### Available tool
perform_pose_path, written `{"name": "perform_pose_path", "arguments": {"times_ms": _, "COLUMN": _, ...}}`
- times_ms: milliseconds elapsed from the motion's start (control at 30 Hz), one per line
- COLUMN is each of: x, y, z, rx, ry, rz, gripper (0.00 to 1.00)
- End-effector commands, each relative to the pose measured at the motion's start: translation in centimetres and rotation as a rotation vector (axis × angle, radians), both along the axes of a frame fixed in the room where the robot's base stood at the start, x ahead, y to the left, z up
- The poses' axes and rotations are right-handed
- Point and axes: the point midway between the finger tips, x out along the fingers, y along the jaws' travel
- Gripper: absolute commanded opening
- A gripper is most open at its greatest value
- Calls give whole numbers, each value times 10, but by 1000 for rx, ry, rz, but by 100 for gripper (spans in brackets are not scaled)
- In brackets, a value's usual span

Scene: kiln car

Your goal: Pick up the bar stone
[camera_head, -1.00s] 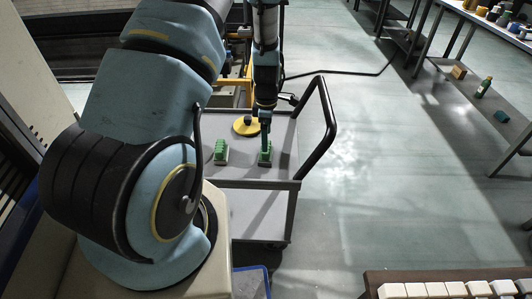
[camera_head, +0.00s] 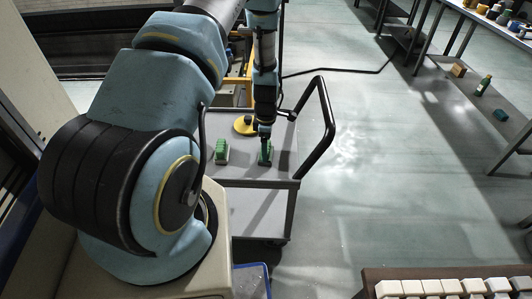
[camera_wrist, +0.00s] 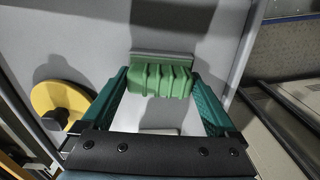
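A bar stone with a green ribbed top (camera_head: 266,156) and a grey base stands on the cart's top, partly hidden by my gripper. In the wrist view its ribbed top (camera_wrist: 162,81) is between my two teal fingertips, with its grey edge showing behind. My gripper (camera_wrist: 160,84) is open around it. A finger stands close at each side of the block, with thin gaps. In the head view my gripper (camera_head: 266,144) points down over it. A second green ribbed block (camera_head: 221,151) on a grey base stands to the left.
The grey cart (camera_head: 240,175) has a black handle (camera_head: 329,120) at its right. A yellow disc (camera_head: 245,125) with a dark knob lies behind the blocks. Benches with small items (camera_head: 480,85) stand at the right. A rack of pale blocks (camera_head: 440,287) is at the lower right. The floor between is clear.

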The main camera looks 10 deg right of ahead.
Motion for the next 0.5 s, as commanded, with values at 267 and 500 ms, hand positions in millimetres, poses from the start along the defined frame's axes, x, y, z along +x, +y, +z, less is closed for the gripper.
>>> {"name": "perform_pose_path", "arguments": {"times_ms": 267, "x": 0, "y": 0, "z": 0, "rx": 0, "ry": 0, "rz": 0, "gripper": 48}}
{"name": "perform_pose_path", "arguments": {"times_ms": 500, "x": 0, "y": 0, "z": 0, "rx": 0, "ry": 0, "rz": 0, "gripper": 22}}
